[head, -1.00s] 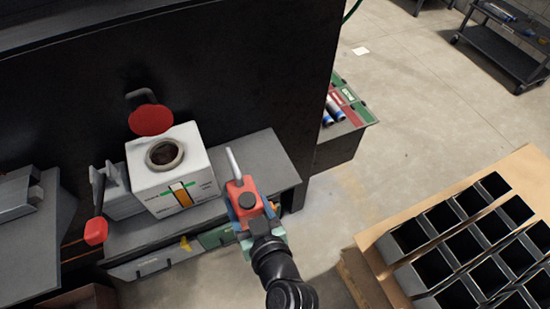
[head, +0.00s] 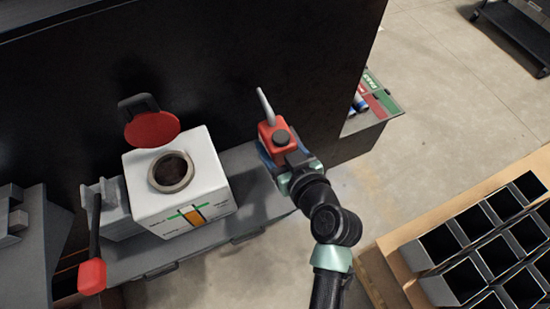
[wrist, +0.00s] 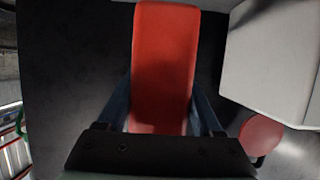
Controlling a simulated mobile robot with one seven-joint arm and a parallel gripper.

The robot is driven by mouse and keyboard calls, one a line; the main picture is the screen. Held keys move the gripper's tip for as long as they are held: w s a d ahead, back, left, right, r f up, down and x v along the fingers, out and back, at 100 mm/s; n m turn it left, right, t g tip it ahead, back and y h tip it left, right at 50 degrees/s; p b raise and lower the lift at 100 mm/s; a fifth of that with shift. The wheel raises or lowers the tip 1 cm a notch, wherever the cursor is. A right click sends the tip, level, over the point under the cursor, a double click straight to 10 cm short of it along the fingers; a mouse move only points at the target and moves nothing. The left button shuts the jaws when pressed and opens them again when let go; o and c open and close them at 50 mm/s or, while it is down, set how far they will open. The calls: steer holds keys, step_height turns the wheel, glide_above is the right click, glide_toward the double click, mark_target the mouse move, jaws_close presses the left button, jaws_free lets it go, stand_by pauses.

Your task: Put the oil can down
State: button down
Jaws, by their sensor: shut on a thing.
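The red oil can (head: 267,130) has a dark cap and a pale spout pointing up and left in the head view. My gripper (head: 285,160) is shut on the can and holds it over the right part of the grey bench (head: 245,215). In the wrist view the can's red body (wrist: 165,65) fills the middle, between the two blue fingers. My gripper and the can hide the bench's right end. I cannot tell the exact height of the can above the bench.
A white box reservoir (head: 150,205) with a round open neck stands left of the can, its red lid (head: 152,130) behind it. A red-handled lever (head: 91,275) is at its left. A dark cabinet wall (head: 220,70) rises behind. Black square tubes (head: 460,250) stand at right.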

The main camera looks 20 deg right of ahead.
step_height(320, 180, down, 2)
steer(key=shift+s+f, duration=0.1)
steer(key=shift+f, duration=1.9)
steer(key=shift+f, duration=0.1)
steer(key=shift+f+b, duration=0.15)
steer(key=shift+b, duration=0.25)
steer(key=shift+c, duration=0.2)
jaws_free()
